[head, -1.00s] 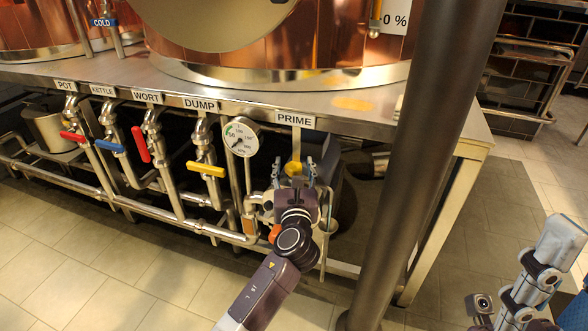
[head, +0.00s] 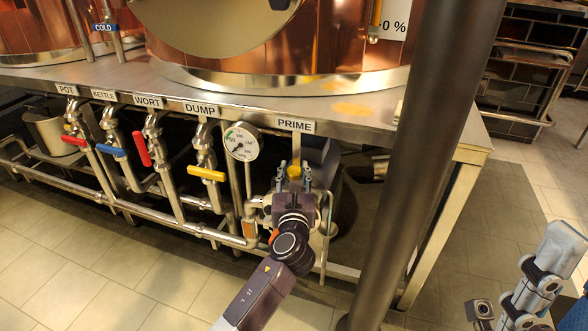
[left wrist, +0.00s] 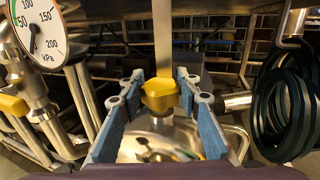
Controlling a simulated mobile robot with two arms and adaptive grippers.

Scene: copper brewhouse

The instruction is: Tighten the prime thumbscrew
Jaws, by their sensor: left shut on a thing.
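The prime thumbscrew is a yellow knob (head: 294,171) on a metal stem below the PRIME label (head: 295,125). In the left wrist view the yellow knob (left wrist: 160,94) sits centrally between blue finger pads. My left gripper (head: 294,174) reaches it from below and in front, and its fingers are shut on the knob from both sides. The gripper also shows in the left wrist view (left wrist: 161,90). The lower end of the stem is hidden by my gripper in the head view. Part of my right arm's end (head: 540,275) shows at the lower right, cut off by the frame.
A pressure gauge (head: 241,142) and the yellow dump handle (head: 206,174) are left of the thumbscrew. Red and blue valve handles stand farther left. A dark column (head: 415,160) rises to the right. Coiled dark hose (left wrist: 283,110) hangs at right in the wrist view.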

